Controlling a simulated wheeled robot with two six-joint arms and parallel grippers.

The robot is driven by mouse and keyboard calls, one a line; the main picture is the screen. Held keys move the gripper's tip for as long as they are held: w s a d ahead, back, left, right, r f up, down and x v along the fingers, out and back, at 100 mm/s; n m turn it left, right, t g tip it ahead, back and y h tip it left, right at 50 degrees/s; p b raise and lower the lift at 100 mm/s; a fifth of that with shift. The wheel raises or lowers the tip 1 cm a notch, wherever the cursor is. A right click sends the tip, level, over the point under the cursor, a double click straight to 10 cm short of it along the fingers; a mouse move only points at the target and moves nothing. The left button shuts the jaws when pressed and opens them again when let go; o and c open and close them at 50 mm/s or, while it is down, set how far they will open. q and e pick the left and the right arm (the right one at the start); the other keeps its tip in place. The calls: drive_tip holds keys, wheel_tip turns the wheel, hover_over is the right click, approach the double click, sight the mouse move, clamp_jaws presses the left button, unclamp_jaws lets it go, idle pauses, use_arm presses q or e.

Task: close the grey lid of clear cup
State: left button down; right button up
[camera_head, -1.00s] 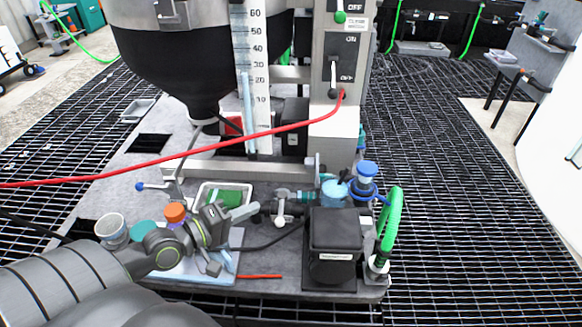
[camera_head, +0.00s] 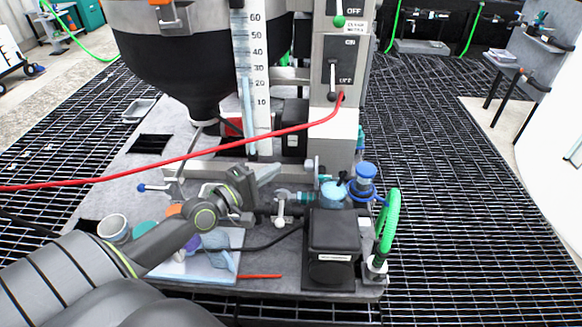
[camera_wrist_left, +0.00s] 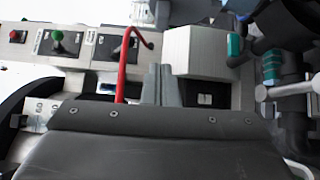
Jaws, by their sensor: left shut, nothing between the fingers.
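A small round cup with a pale rim (camera_head: 113,228) stands at the left front of the grey base plate. Its top looks grey, but it is too small to tell whether a lid is on it or open. My left gripper (camera_head: 268,174) is raised above the plate, well to the right of the cup, with the fingers together and empty. In the left wrist view, its fingers (camera_wrist_left: 160,85) point toward the switch column, and the cup is not in view. My right gripper is not in view.
A teal-topped container (camera_head: 144,230) and an orange cap (camera_head: 174,210), partly hidden by my arm, are beside the cup. A red hose (camera_head: 200,155) crosses behind my gripper.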

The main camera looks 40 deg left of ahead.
use_arm(q)
drive_tip(key=shift+w+d+r+p, duration=0.1)
drive_tip(key=shift+w+d+p, duration=0.7)
drive_tip(key=shift+w+d, duration=0.95)
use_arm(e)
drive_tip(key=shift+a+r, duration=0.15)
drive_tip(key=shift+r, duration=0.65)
use_arm(q)
drive_tip(key=shift+s+d, duration=0.1)
drive_tip(key=shift+s, duration=0.05)
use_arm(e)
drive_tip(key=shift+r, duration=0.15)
